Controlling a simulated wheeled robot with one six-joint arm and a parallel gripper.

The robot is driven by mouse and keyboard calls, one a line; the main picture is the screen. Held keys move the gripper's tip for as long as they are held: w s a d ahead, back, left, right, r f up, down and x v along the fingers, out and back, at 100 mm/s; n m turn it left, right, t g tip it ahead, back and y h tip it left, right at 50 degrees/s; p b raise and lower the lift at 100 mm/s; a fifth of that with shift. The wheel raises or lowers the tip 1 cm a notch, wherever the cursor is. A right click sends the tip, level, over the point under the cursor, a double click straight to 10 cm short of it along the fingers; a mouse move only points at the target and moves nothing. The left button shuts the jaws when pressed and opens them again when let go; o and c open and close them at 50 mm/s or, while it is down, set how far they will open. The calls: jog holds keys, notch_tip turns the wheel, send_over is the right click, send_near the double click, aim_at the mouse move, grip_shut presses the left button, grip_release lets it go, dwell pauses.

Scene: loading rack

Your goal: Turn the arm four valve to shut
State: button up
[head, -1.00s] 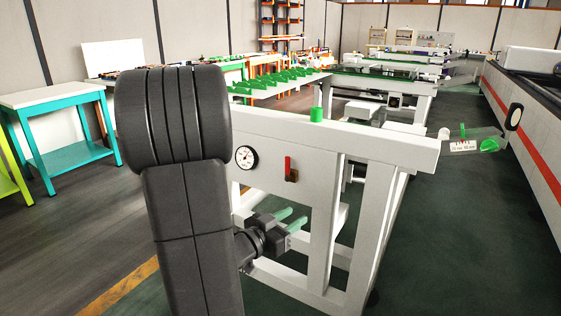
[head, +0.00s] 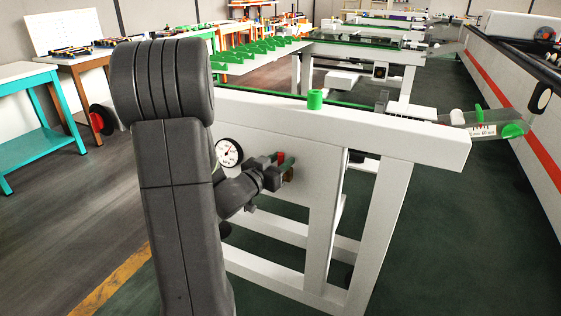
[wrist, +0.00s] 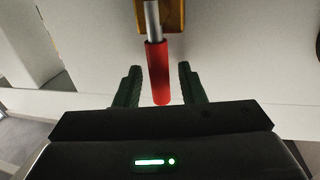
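The valve has a red lever handle (head: 281,157) on the white panel of the rack, mostly hidden behind my gripper in the head view. In the wrist view the red handle (wrist: 158,72) runs from a grey stem to a brass-coloured valve body (wrist: 172,15). My gripper (wrist: 158,68) is open, with one green finger on each side of the handle. Gaps show between the handle and both fingers. In the head view my gripper (head: 284,167) is at the valve, in front of the panel. The valve's label is not readable.
A round pressure gauge (head: 229,152) is on the panel just left of the valve. Dark floor lies right of the frame.

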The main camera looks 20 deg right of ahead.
jog(key=shift+d, duration=0.1)
grip_shut()
